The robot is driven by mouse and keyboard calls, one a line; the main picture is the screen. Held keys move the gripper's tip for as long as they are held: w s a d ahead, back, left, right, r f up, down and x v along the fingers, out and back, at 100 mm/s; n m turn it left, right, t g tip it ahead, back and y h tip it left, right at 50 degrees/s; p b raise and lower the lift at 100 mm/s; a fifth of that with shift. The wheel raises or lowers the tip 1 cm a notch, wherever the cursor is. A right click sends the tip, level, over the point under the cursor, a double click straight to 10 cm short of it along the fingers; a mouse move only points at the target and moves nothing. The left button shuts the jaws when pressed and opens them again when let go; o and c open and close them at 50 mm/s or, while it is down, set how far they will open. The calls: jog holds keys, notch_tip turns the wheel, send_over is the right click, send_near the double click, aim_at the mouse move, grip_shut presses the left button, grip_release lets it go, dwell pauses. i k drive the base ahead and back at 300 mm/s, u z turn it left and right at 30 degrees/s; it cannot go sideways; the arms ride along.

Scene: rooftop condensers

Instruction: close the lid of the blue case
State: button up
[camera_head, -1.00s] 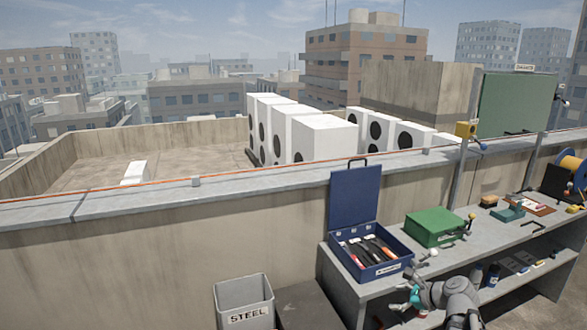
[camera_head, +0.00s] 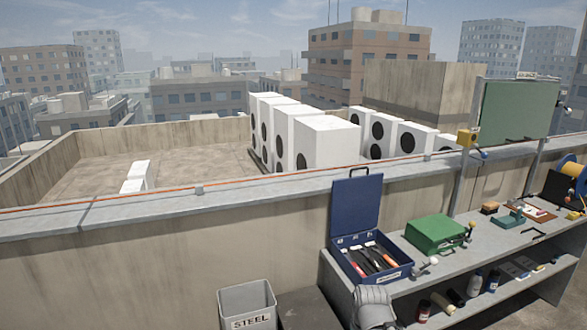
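The blue case (camera_head: 371,263) stands on the grey workbench, near its left end. Its lid (camera_head: 354,209) is open and stands up at the back, with a black handle on its top edge. Several tools (camera_head: 369,257) with red and black handles lie inside the case. I cannot see my gripper's fingers in this view.
A green box (camera_head: 435,233) stands right of the case, with a small white-tipped item (camera_head: 427,265) between them. A grey bin marked STEEL (camera_head: 247,305) stands left of the bench. Bottles (camera_head: 475,282) stand on the lower shelf. The parapet (camera_head: 140,265) runs behind.

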aim_at(355, 201)
jog(key=k, duration=1.35)
jog(key=z, duration=0.45)
jog(key=i, duration=1.95)
jog(key=u, duration=0.55)
